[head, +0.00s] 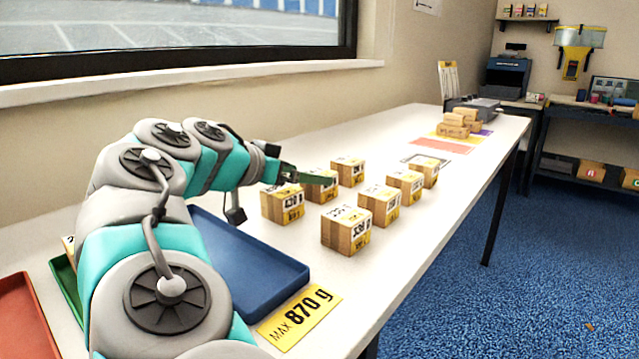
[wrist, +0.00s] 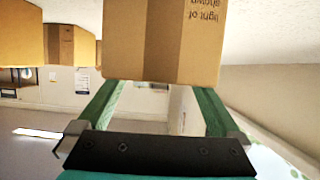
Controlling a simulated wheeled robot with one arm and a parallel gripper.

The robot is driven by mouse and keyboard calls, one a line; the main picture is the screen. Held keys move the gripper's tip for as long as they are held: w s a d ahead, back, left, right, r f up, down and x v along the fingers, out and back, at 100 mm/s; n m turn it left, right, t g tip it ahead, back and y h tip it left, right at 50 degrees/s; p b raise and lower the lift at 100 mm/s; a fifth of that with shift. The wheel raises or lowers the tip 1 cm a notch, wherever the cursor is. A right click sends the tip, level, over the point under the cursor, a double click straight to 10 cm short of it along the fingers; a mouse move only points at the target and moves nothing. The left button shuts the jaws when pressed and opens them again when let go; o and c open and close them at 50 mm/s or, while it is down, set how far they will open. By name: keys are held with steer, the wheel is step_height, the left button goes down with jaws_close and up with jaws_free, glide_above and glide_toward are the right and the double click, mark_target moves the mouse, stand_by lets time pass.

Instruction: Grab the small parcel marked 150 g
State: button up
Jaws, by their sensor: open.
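Several small cardboard parcels with yellow and white labels stand on the white table in the head view. One parcel at the left (head: 283,205) seems to read 420 g, and the front one (head: 346,231) seems to read 330 g or similar. Other labels are too small to read, so I cannot tell which parcel is marked 150 g. My gripper (head: 312,177) has green fingers and is over or beside a parcel (head: 320,190) behind the left one, partly hiding it. In the wrist view my open gripper (wrist: 155,92) faces a close parcel (wrist: 165,40) with upside-down print; contact is unclear.
More parcels stand close by: rear (head: 348,171), middle (head: 379,206), right (head: 405,187) and far right (head: 428,173). A blue tray (head: 255,262) and a yellow MAX 870 g sign (head: 300,316) lie in front. The table (head: 440,215) is bare along its right edge.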

mark_target(319, 173)
steer(key=x, duration=0.5)
steer(key=shift+r+p, duration=0.1)
steer(key=shift+p, duration=0.2)
steer(key=shift+c, duration=0.4)
steer(key=c, duration=1.4)
